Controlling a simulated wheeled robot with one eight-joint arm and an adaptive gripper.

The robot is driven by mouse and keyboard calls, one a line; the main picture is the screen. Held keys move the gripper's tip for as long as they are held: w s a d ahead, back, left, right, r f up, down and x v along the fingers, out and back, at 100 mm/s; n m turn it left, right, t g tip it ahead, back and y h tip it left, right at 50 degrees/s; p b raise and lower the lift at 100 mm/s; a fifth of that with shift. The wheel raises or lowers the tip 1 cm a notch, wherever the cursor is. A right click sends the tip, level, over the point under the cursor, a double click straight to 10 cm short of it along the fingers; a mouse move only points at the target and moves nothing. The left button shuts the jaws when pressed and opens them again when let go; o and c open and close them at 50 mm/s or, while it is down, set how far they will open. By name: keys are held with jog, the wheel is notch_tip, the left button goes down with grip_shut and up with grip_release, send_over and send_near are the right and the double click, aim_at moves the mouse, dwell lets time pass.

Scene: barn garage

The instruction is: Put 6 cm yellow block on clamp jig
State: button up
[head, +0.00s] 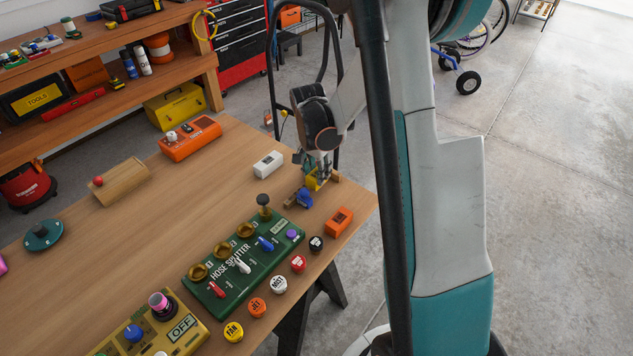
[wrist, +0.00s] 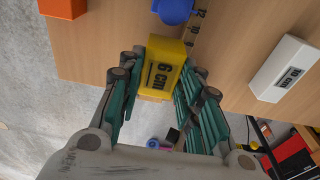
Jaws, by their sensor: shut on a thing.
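The yellow block (wrist: 162,68), marked "6 cm", is between the fingers of my gripper (wrist: 155,95) in the wrist view. My gripper (head: 318,172) is shut on it near the far right table edge in the head view, where only part of the yellow block (head: 312,183) shows. The clamp jig has a blue part (head: 304,198) and wooden pieces beside and under my gripper. In the wrist view the jig's blue part (wrist: 173,10) is just beyond the block, with a marked scale strip beside it. I cannot tell whether the block touches the jig.
A white "10 cm" block (head: 268,164) lies left of my gripper, and an orange block (head: 339,221) lies in front of it near the edge. The green hose splitter panel (head: 235,270) with knobs stands nearer. Bare table lies left of the white block.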

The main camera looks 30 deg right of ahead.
aim_at(313, 177)
jog(key=shift+f+b, duration=0.55)
jog(key=shift+f, duration=1.4)
jog(key=shift+f, duration=0.2)
jog(key=o, duration=1.1)
jog(key=shift+o, duration=0.2)
jog(key=shift+r, duration=0.2)
jog(key=r+p, duration=0.1)
jog(key=r, duration=0.3)
jog(key=a+r+p, duration=0.1)
jog(key=r, duration=0.3)
jog(key=r+p, duration=0.1)
jog(key=r, duration=0.3)
jog(key=shift+s+a+p, duration=0.2)
jog(key=shift+s+p, duration=0.05)
jog(key=shift+p, duration=0.15)
